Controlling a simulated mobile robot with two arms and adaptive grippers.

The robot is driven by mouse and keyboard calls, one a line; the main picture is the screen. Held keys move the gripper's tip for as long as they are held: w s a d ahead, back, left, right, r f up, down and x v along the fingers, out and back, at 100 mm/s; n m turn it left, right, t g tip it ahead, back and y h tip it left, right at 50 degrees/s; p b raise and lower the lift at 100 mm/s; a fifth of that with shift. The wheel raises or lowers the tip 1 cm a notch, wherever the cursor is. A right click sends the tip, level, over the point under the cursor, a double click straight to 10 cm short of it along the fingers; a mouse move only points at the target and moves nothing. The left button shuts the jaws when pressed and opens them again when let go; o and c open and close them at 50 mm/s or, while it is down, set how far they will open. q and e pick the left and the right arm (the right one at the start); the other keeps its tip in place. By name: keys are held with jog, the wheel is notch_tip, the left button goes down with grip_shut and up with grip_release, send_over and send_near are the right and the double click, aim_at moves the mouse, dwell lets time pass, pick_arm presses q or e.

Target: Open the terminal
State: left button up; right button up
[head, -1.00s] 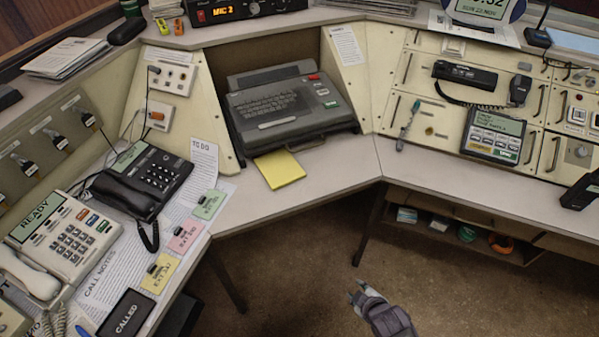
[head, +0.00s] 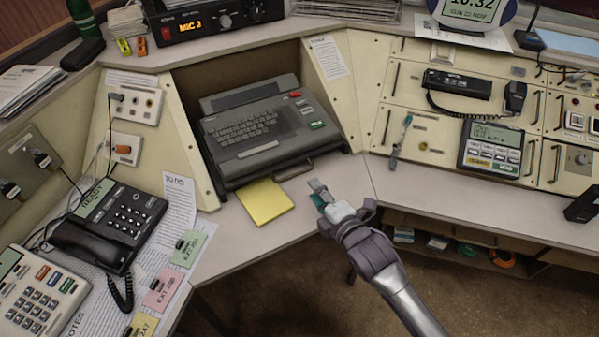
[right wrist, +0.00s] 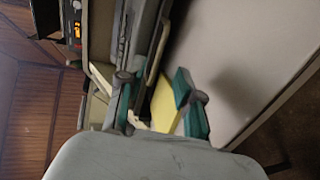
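The terminal (head: 262,120) is a dark grey keyboard unit in the recess of the console, with its back part lying low behind the keys. A handle bar (head: 296,169) sticks out at its front edge. My right gripper (head: 318,193) is over the desk edge, just in front and to the right of the handle, apart from it. In the right wrist view my right gripper (right wrist: 158,103) has its teal fingers spread, with nothing held. The handle (right wrist: 157,52) shows beyond the fingers there. My left gripper is not in view.
A yellow note pad (head: 265,201) lies on the desk before the terminal, left of my right gripper. A black phone (head: 110,222) stands at the left. A radio panel (head: 455,105) stands at the right. The desk right of the gripper is bare.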

aim_at(300, 172)
jog(key=x, duration=0.9)
jog(key=shift+w+a, duration=0.15)
jog(key=shift+w, duration=0.05)
jog(key=shift+c, duration=0.3)
grip_shut()
